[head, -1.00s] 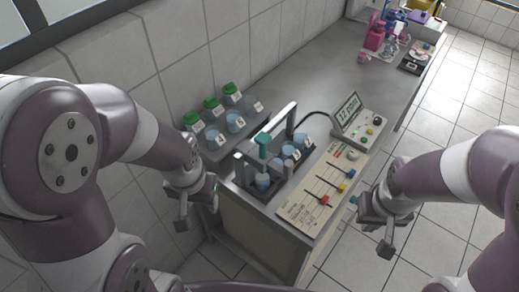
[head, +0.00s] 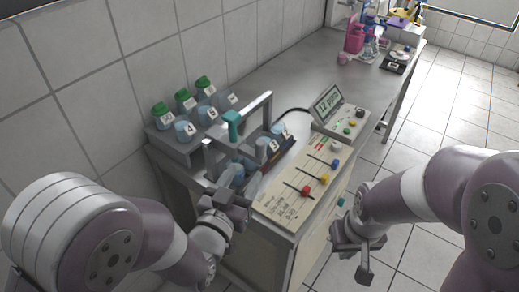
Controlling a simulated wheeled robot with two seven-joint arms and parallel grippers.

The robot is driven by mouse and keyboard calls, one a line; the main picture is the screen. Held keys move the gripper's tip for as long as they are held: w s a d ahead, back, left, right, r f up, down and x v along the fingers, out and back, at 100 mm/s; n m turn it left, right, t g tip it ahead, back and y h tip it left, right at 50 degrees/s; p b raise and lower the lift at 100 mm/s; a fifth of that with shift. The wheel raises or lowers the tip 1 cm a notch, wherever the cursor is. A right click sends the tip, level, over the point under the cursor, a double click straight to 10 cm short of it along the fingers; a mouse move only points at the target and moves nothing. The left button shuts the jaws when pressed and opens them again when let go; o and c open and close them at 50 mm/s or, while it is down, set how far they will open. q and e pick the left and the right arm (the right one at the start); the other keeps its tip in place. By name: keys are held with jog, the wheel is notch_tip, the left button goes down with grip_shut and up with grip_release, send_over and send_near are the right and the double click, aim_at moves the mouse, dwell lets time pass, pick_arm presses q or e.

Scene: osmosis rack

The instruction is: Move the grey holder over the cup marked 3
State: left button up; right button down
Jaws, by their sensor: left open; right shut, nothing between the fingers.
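A grey frame (head: 257,104) stands over a row of pale blue cups at the near left end of the bench. A piece with a teal top (head: 232,119) sits on this frame; I take it as part of the grey holder. Two labelled cups (head: 265,147) (head: 279,130) stand under the frame; their marks are too small to read surely. Another cup (head: 237,168) at the near end is partly hidden by my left gripper. My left gripper (head: 234,190) is open in front of the frame's near end; contact cannot be told. My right gripper (head: 361,257) is shut and empty, off the bench at the right.
A side rack holds green-capped bottles (head: 183,97) and labelled blue cups (head: 185,130) by the wall. A panel with coloured sliders (head: 302,184) lies right of the frame. A display (head: 329,103) reads about 12 ppm. The bench (head: 290,75) behind is mostly clear.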

aim_at(259, 150)
pick_arm(q)
jog(key=x, duration=1)
jog(key=shift+w+d+p, duration=0.15)
jog(key=shift+w+p, duration=0.2)
grip_shut()
jog(key=shift+w+f, duration=0.1)
